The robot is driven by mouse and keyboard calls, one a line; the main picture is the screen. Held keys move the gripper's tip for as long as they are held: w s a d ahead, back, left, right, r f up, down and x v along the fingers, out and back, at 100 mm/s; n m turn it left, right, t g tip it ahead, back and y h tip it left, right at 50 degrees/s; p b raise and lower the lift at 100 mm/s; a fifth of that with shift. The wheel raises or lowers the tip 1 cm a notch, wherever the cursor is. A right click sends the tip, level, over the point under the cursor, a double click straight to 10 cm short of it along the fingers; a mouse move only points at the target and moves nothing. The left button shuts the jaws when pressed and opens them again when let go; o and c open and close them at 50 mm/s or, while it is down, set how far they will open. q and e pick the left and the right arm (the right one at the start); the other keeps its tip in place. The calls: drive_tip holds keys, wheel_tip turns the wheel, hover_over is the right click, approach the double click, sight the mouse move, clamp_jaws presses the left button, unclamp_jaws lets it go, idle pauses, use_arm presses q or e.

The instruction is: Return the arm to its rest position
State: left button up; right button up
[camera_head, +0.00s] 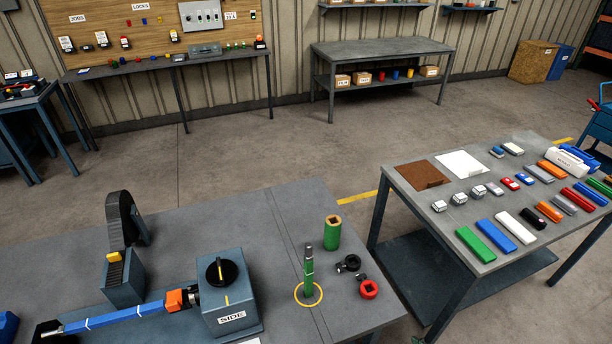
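Neither of my grippers shows in the head view, and no arm of mine can be made out. On the near bench (200,225) a long blue bar (125,318) with white marks lies at the lower left. Its right end meets an orange block (174,300) beside a blue-grey box (232,314) labelled "SIDE". A black round knob (222,272) with a yellow mark sits on that box. Behind the bar, a dark curved belt-like piece (122,215) rises from a blue-grey block (122,284), with a small yellow piece (114,257) at its top.
A green rod (309,272) stands inside a yellow ring. The right table (400,188) holds many coloured blocks. Open floor (290,150) lies behind both.

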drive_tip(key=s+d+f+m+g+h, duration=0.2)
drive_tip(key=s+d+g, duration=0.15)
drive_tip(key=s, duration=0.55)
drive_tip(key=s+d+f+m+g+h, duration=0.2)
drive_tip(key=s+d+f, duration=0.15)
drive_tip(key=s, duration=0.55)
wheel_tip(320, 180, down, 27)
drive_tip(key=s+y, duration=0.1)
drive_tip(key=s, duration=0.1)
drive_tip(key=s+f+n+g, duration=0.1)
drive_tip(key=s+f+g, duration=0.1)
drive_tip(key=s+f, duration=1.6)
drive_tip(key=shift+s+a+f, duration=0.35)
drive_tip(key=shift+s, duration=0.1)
